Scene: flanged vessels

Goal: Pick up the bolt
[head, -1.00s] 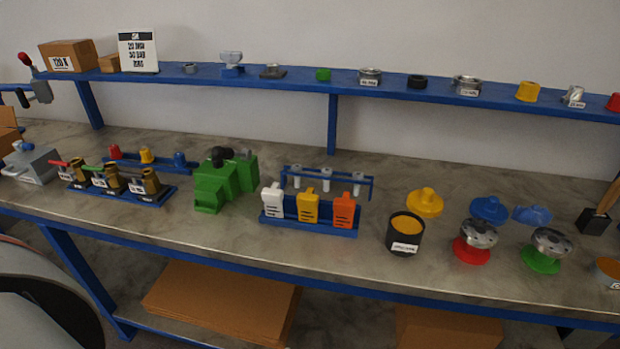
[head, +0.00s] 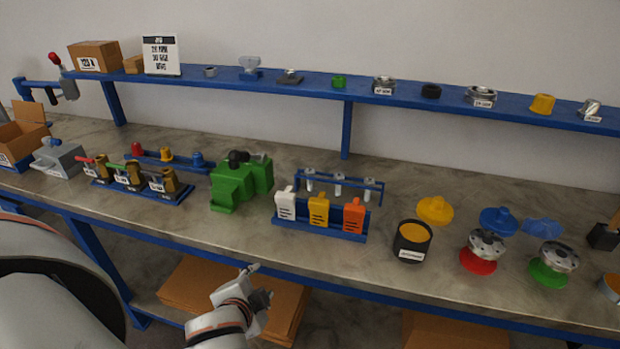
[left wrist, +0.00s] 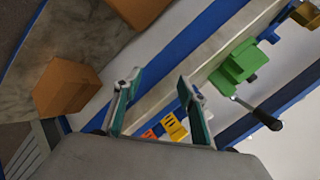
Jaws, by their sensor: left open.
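Several pale bolt-like pieces hang upright in a blue rack (head: 378,193) on the workbench; one bolt (head: 338,184) is in its middle. I cannot tell which bolt the task means. My left gripper (head: 262,282) is open and empty, in front of the bench's front edge and below its top, left of and nearer than the rack. In the left wrist view the two fingers (left wrist: 160,92) stand apart with nothing between them. The bolts cannot be made out there. My right gripper is not in view.
White, yellow and orange holders (head: 318,210) stand just in front of the rack. A green vise (head: 232,186) is left of it and a black cup (head: 412,242) right. A blue shelf (head: 330,90) runs above the bench. Cardboard (head: 200,290) lies below.

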